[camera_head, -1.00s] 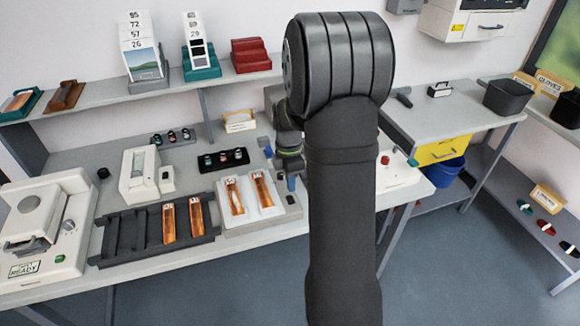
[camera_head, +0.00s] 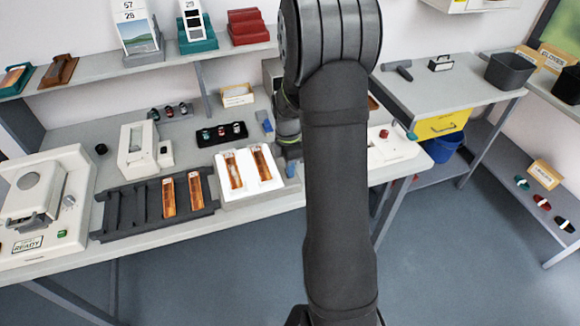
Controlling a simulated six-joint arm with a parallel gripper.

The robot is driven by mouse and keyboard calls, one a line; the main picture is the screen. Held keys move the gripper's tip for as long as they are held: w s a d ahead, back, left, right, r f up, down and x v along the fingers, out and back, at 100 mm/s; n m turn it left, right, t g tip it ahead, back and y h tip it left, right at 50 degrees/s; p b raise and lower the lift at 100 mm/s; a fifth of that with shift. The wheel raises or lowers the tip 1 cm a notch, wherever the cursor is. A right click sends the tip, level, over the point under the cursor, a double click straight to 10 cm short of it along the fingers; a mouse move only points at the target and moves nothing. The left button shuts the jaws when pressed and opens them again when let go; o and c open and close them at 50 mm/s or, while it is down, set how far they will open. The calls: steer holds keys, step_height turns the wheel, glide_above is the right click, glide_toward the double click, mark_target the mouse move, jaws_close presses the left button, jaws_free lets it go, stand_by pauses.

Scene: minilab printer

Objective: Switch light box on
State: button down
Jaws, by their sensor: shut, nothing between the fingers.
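The light box (camera_head: 226,190) is a flat white box on the bench, left of my arm. Its top panel glows bright white, and two orange film strips (camera_head: 233,170) lie on it. My gripper (camera_head: 290,170) is at the box's right end, with its blue-grey fingertips down at the spot where the switch sits. The fingers are shut and hold nothing. They cover the switch, so its position is hidden and I cannot tell whether they touch it.
A dark tray (camera_head: 150,222) with orange strips lies left of the light box. A black holder with small rolls (camera_head: 221,132) and a blue item (camera_head: 265,120) stand behind. A white device (camera_head: 392,146) is right of my arm. A shelf (camera_head: 180,58) runs above the bench.

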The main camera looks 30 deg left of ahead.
steer(key=shift+f, duration=0.1)
steer(key=shift+w+a, duration=0.55)
steer(key=shift+r, duration=0.3)
step_height(320, 180, up, 14)
steer(key=w+a, duration=0.1)
steer(key=shift+f, duration=0.15)
steer(key=shift+s+d, duration=0.45)
steer(key=f, duration=0.9)
steer(key=s+d+f, duration=0.1)
steer(key=f, duration=0.4)
steer(key=shift+s+d, duration=0.1)
